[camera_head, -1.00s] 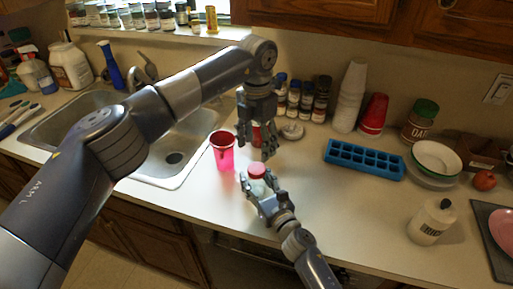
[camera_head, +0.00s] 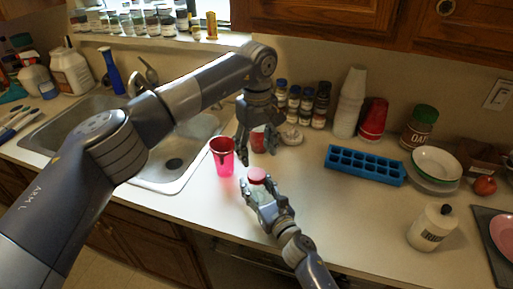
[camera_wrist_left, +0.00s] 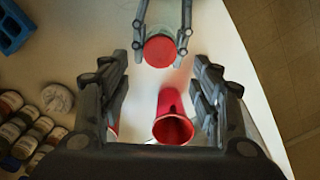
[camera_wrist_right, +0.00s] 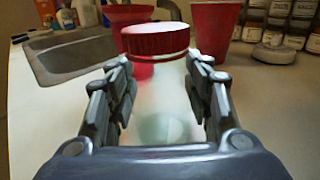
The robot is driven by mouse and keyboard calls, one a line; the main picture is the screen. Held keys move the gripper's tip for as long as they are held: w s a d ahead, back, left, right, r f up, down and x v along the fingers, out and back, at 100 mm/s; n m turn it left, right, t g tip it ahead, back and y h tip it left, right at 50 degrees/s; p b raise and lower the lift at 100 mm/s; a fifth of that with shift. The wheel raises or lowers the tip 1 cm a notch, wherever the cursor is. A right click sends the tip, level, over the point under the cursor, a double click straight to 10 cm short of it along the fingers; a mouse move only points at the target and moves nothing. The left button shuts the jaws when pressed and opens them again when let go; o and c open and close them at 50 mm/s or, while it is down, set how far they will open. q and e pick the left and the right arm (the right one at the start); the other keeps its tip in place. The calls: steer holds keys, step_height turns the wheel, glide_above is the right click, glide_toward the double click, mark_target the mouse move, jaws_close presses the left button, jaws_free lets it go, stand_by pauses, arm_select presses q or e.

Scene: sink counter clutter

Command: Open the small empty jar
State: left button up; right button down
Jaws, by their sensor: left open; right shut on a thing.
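The small jar, clear with a red lid (camera_head: 257,174), stands upright in my right gripper (camera_head: 260,190) near the counter's front edge. In the right wrist view its clear body (camera_wrist_right: 160,105) is between the fingers, below the ribbed red lid (camera_wrist_right: 155,39). My right gripper (camera_wrist_right: 160,85) is shut on the body. My left gripper (camera_head: 258,152) is open, pointing down, above and behind the jar.
A pink-red cup (camera_head: 222,157) stands left of the jar, and another red cup (camera_head: 258,140) stands behind it. Spice bottles (camera_head: 307,103), a white lid-like disc (camera_head: 291,137) and a blue ice tray (camera_head: 365,165) are farther back. The sink (camera_head: 190,150) is left. Counter right of the jar is clear.

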mark_target(257, 174)
arm_select(q)
steer(key=m, duration=0.5)
steer(key=shift+m, duration=0.3)
arm_select(e)
steer(key=shift+f, duration=0.1)
arm_select(q)
steer(key=m, duration=0.3)
steer(key=shift+m, duration=0.4)
steer(key=shift+f, duration=4)
